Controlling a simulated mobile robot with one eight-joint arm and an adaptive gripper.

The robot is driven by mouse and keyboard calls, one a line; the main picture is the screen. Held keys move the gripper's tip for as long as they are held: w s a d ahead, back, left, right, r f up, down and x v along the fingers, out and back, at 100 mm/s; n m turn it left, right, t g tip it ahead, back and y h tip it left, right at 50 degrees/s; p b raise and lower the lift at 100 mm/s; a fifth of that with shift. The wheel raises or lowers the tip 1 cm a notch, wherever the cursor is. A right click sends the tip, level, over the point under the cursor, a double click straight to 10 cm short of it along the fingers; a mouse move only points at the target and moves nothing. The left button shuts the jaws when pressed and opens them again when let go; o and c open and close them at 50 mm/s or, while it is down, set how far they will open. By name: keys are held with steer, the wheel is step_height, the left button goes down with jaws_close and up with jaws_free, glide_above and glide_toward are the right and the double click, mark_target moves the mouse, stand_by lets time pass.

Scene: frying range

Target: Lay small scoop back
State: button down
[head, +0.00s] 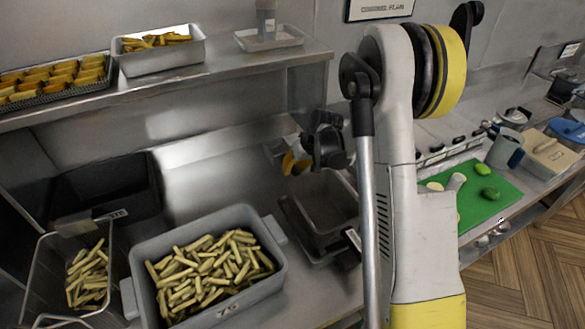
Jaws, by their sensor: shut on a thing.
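My gripper (326,145) is dark and hangs over the counter, left of my pale arm. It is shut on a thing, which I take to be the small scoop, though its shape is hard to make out. A small yellow-orange piece (290,163) shows just left of the jaws; I cannot tell whether it is part of the scoop. Below the gripper is a grey container (328,203) on the counter. My arm hides its right side and part of the counter behind.
A grey tub (130,270) of fries and a wire basket (40,265) of fries stand at the left. A black bin (105,190) is behind them. The shelf (220,68) holds trays. A green board (495,200) lies right of my arm. Bare counter shows behind the tub.

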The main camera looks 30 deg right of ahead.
steer(key=shift+f+b, duration=0.3)
steer(key=shift+b, duration=0.15)
stand_by(0.4)
steer(key=c, duration=1.3)
jaws_free()
steer(key=shift+o, duration=0.2)
